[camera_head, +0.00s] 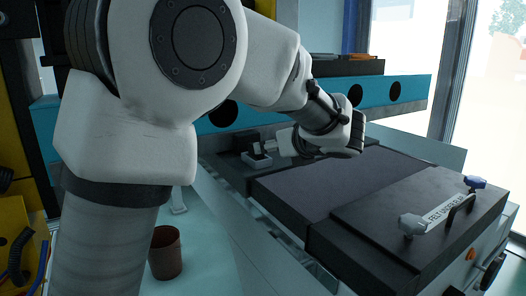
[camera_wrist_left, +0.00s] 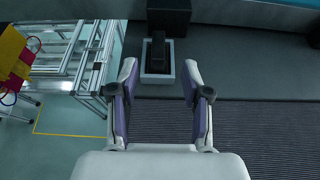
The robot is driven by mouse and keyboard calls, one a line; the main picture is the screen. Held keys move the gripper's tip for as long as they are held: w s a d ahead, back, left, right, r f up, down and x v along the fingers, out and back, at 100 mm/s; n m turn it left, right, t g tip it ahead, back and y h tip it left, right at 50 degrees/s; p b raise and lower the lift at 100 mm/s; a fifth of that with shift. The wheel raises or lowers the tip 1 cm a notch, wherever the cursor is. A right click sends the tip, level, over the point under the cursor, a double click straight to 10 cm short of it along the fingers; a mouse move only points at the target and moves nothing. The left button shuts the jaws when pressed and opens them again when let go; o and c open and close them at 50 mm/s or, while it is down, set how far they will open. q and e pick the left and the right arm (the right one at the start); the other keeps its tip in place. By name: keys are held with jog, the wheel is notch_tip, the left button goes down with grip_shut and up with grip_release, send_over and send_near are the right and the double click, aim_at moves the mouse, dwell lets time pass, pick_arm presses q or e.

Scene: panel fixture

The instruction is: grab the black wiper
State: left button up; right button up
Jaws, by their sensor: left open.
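A black block-like piece (camera_wrist_left: 158,52), which looks like the wiper, stands in a small white-rimmed tray (camera_wrist_left: 144,78) ahead of my left gripper in the left wrist view. In the head view the tray (camera_head: 258,161) sits at the far left end of the dark bench top, with the black piece (camera_head: 254,148) in it. My left gripper (camera_wrist_left: 160,72) is open, with nothing between its purple-padded fingers. The tray lies beyond and roughly between the fingertips. In the head view my gripper (camera_head: 284,143) is partly hidden by my wrist, just right of the tray. My right gripper is not in view.
A dark ribbed panel (camera_head: 340,185) covers the bench, with a labelled plate (camera_head: 440,216) and knobs at the near right. A blue beam (camera_head: 412,92) with round holes runs behind. A brown bin (camera_head: 165,255) stands on the floor. A metal frame (camera_wrist_left: 75,60) is at left.

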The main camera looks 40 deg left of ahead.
aim_at(251, 154)
pick_arm(q)
jog(key=a, duration=0.1)
jog(key=a+p, duration=0.1)
jog(key=a, duration=0.1)
jog(key=shift+s+a+f+p, duration=0.15)
jog(key=shift+s+p, duration=0.15)
jog(key=shift+p, duration=0.05)
jog(key=shift+w+a+f, duration=0.95)
jog(key=shift+w+a, duration=0.1)
jog(key=shift+w+f, duration=0.15)
jog(key=shift+w, duration=0.15)
jog(key=shift+s+d, duration=0.1)
jog(key=shift+d, duration=0.1)
jog(key=shift+c, duration=0.4)
jog(key=shift+s+d+r, duration=0.2)
jog(key=shift+s+r, duration=0.1)
jog(key=c, duration=0.5)
jog(key=shift+s+r, duration=0.15)
jog(key=shift+s, duration=0.15)
grip_shut()
jog(key=shift+w+a, duration=0.1)
jog(key=shift+w, duration=0.1)
